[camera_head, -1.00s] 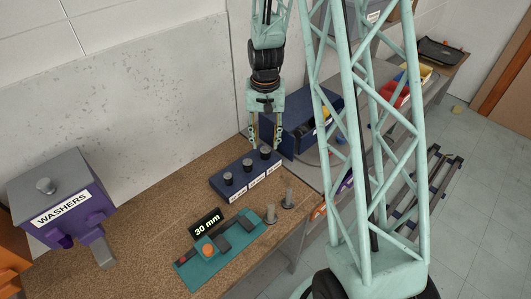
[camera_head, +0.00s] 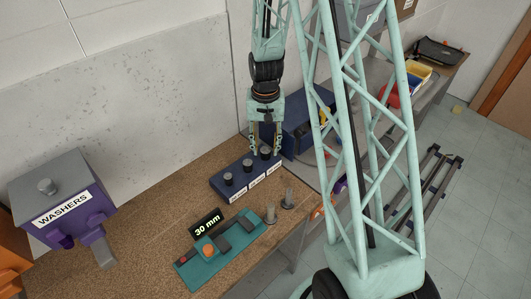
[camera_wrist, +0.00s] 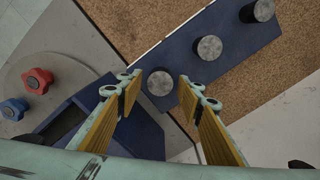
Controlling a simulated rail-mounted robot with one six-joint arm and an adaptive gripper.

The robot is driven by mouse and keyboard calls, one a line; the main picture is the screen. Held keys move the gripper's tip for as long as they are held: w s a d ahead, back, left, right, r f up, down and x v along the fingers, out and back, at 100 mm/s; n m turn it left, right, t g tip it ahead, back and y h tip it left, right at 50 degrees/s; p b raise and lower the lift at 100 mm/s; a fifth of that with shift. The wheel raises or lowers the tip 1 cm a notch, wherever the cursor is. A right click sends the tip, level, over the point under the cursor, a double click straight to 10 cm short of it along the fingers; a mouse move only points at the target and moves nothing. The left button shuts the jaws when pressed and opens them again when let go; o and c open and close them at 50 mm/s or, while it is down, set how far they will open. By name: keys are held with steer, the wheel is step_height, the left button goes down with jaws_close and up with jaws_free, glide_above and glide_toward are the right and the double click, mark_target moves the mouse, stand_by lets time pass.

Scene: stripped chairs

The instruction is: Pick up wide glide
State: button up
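A dark blue block (camera_head: 238,190) on the workbench carries three dark, round-topped glides in a row, each with a white label too small to read. They are the near-left glide (camera_head: 228,178), the middle glide (camera_head: 247,165) and the far-right glide (camera_head: 266,152). I cannot tell from the labels which one is the wide glide. My gripper (camera_head: 265,150) points down at the far-right glide, with a finger on each side. In the wrist view, this glide (camera_wrist: 160,83) shows between the open fingertips (camera_wrist: 157,84), with gaps on both sides.
A teal gauge with a "30 mm" display (camera_head: 207,224) lies in front of the block. A purple washers dispenser (camera_head: 65,205) is at left.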

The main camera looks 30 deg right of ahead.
steer(key=shift+f, duration=0.9)
steer(key=shift+c, duration=0.2)
steer(key=c, duration=0.5)
